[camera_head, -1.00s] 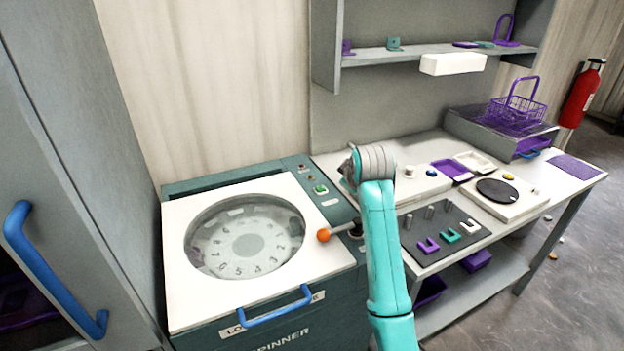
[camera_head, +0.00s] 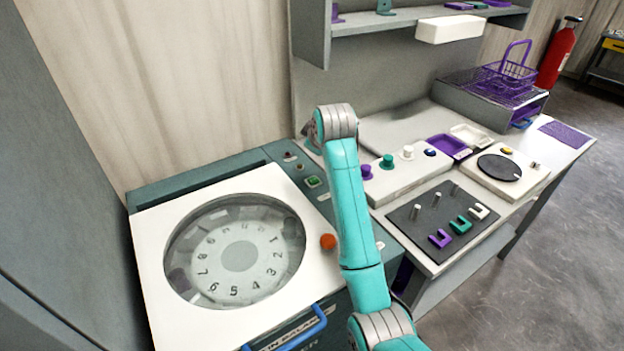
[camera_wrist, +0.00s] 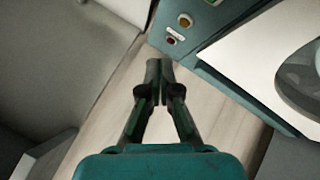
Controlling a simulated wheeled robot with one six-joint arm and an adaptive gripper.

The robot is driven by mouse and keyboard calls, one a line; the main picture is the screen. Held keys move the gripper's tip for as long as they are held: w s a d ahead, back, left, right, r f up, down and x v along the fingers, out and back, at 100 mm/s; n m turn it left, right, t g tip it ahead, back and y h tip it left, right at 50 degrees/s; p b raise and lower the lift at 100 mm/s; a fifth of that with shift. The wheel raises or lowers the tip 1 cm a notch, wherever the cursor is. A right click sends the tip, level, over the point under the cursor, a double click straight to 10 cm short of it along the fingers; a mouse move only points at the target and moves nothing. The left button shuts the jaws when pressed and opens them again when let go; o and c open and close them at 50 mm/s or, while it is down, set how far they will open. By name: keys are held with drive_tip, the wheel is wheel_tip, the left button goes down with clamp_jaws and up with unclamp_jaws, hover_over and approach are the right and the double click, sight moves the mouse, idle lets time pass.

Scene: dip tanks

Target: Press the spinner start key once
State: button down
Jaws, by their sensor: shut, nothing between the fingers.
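The spinner (camera_head: 160,192) is a teal machine with a white lid and a round window over a numbered drum. Its green start key (camera_head: 313,182) sits on the panel at the back right of the lid, left of my arm. Two small lamps or buttons lie behind the key; the wrist view shows a yellow one (camera_wrist: 184,20) and a red one (camera_wrist: 171,40). My gripper (camera_wrist: 160,68) is shut and empty, its tips pointing toward the panel's end near the red one and apart from the key. In the head view my gripper is mostly hidden behind the wrist.
A blue handle (camera_head: 290,332) is on the spinner's front. To the right, a bench holds a unit with coloured knobs (camera_head: 387,161), a dark peg board (camera_head: 410,235) and a purple basket (camera_head: 508,75). A shelf hangs above.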

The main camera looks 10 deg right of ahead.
sight(313, 181)
drive_tip(key=shift+f, duration=4.4)
drive_tip(key=shift+f, duration=0.15)
drive_tip(key=shift+f, duration=0.3)
